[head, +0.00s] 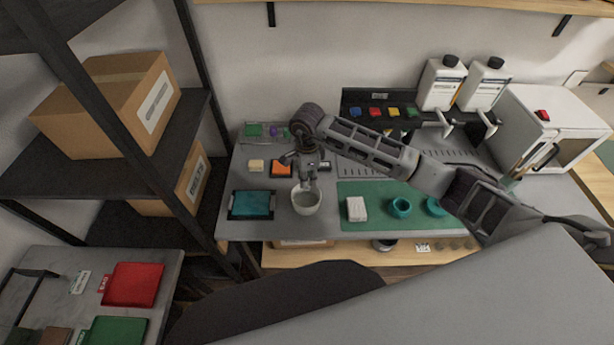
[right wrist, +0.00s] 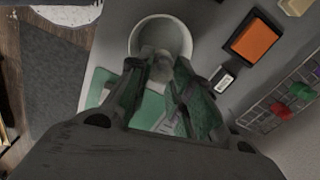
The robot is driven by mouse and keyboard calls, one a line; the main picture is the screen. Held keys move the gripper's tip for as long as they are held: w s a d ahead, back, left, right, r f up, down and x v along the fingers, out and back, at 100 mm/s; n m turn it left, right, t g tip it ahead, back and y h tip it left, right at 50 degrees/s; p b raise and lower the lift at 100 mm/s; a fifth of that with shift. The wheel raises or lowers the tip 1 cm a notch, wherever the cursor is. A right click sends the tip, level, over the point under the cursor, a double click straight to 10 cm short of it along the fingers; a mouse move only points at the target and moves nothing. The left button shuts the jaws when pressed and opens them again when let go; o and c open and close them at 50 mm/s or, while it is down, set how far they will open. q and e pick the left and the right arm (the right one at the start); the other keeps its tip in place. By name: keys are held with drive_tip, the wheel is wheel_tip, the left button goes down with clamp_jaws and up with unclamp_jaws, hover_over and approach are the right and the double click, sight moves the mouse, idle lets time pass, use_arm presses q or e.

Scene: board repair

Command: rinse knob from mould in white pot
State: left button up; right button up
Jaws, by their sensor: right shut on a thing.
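The white pot (head: 308,208) stands on the grey bench top, left of the green mat. It also shows in the right wrist view (right wrist: 138,36), below the fingertips. My right gripper (head: 307,184) points down at the pot's mouth. In the right wrist view my right gripper (right wrist: 160,75) is shut on a small grey rounded piece, which looks like the knob (right wrist: 160,68). The knob is over or inside the pot's opening; its exact depth cannot be told. A white block (head: 356,208), possibly the mould, lies on the mat. My left gripper is not in view.
A teal tray (head: 252,205) lies left of the pot, and an orange pad (head: 282,169) lies behind it. Two teal ring-shaped cups (head: 400,207) stand on the green mat (head: 376,190). White bottles (head: 441,84) stand on a rack at the back right.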

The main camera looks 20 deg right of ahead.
drive_tip(key=shift+f, duration=0.1)
drive_tip(key=shift+f+b, duration=2.05)
drive_tip(key=shift+f, duration=1.8)
drive_tip(key=shift+f+b, duration=0.3)
drive_tip(key=shift+f, duration=0.7)
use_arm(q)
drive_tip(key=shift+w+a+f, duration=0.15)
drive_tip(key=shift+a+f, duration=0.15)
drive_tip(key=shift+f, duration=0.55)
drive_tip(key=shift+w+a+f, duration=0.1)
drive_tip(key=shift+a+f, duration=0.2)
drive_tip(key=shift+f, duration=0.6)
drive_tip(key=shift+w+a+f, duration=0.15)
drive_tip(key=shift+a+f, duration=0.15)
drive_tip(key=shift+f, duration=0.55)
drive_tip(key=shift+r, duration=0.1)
use_arm(e)
drive_tip(key=shift+r, duration=0.15)
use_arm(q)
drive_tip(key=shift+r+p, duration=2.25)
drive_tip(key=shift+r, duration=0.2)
use_arm(e)
drive_tip(key=shift+r, duration=4.35)
